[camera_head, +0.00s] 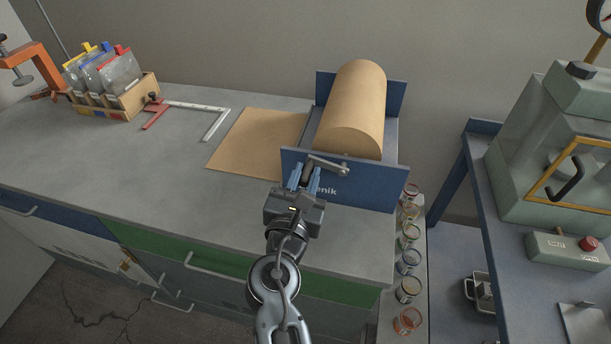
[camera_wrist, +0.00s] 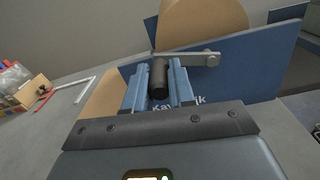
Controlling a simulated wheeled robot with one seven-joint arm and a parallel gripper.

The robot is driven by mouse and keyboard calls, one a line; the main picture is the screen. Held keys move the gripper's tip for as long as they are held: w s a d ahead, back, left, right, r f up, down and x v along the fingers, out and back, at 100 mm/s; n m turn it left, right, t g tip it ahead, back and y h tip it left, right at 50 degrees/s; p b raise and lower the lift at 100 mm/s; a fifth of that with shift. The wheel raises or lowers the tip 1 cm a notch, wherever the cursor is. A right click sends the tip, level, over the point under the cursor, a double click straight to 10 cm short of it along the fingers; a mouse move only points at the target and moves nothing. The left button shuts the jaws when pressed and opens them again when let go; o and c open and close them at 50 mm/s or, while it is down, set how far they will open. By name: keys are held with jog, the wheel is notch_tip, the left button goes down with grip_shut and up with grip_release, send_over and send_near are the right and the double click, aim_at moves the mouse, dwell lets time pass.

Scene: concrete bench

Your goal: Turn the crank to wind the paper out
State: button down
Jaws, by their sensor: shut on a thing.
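The paper roll (camera_head: 352,105) is a thick brown cylinder lying in a blue stand with a side panel (camera_head: 368,187) facing me. A sheet of brown paper (camera_head: 258,140) lies flat on the bench to the left of the stand. The crank (camera_head: 328,165) is a grey metal arm on the front panel, with its pivot at the right and its dark handle at the left. In the wrist view the dark handle (camera_wrist: 160,77) stands between the blue fingers of my gripper (camera_wrist: 159,88). My gripper (camera_head: 306,178) is shut on the handle.
A wooden rack (camera_head: 125,103) of bags and an orange clamp (camera_head: 40,60) stand at the far left. Several glass jars (camera_head: 409,237) line the right edge. The bench's front left is clear.

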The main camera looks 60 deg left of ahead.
jog(key=c, duration=1)
grip_release()
jog(key=shift+o, duration=0.2)
jog(key=v, duration=0.7)
jog(key=shift+s+d, duration=0.25)
jog(key=shift+d, duration=0.05)
jog(key=shift+f, duration=0.1)
